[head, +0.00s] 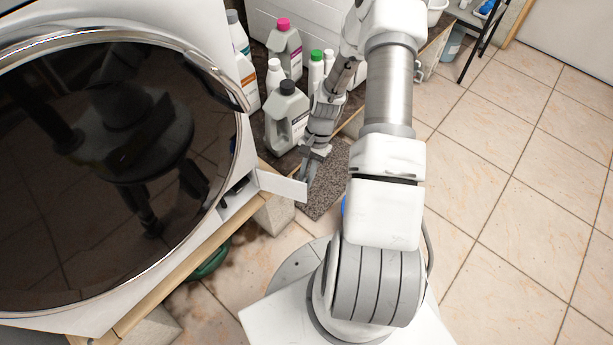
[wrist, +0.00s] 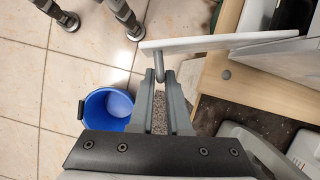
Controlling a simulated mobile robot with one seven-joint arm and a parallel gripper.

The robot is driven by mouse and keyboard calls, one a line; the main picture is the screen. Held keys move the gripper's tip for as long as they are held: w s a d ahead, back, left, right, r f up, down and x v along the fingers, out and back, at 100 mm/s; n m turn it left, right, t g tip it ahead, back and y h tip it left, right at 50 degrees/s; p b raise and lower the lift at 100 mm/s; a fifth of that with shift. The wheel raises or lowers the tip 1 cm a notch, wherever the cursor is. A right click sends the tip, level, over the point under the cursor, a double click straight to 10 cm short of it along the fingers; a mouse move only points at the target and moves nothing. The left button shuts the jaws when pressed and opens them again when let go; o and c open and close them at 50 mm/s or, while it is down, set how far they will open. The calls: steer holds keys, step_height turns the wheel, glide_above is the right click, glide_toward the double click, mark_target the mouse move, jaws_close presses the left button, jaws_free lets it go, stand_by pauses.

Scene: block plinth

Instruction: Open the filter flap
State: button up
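The filter flap (head: 282,186) is a white panel at the lower right corner of the white machine, standing swung out from its opening (head: 238,194). In the wrist view the flap (wrist: 225,42) shows nearly edge-on across the top, with a small grey hooked handle (wrist: 158,66) on its near side. My gripper (head: 310,170) is at the flap's outer end. In the wrist view my gripper (wrist: 160,82) has its fingertips close together on either side of the handle, apparently closed on it. The exact contact is hard to see.
The machine's round dark door (head: 110,170) fills the left. Several bottles, including a grey one (head: 287,118), stand behind my gripper. A speckled stone block (head: 325,182) lies below it. A blue bucket (wrist: 108,108) is on the tiled floor. Open floor (head: 510,190) lies right.

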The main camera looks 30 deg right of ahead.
jaws_close()
stand_by(1.0)
steer(key=w+d+n+g+h+b, duration=0.1)
steer(key=w+d+n, duration=0.1)
steer(key=w+n, duration=0.4)
steer(key=shift+w+n+g+h+b, duration=0.3)
steer(key=shift+w+g+h, duration=0.1)
steer(key=shift+w, duration=0.45)
steer(key=shift+d, duration=0.1)
steer(key=o, duration=0.5)
jaws_free()
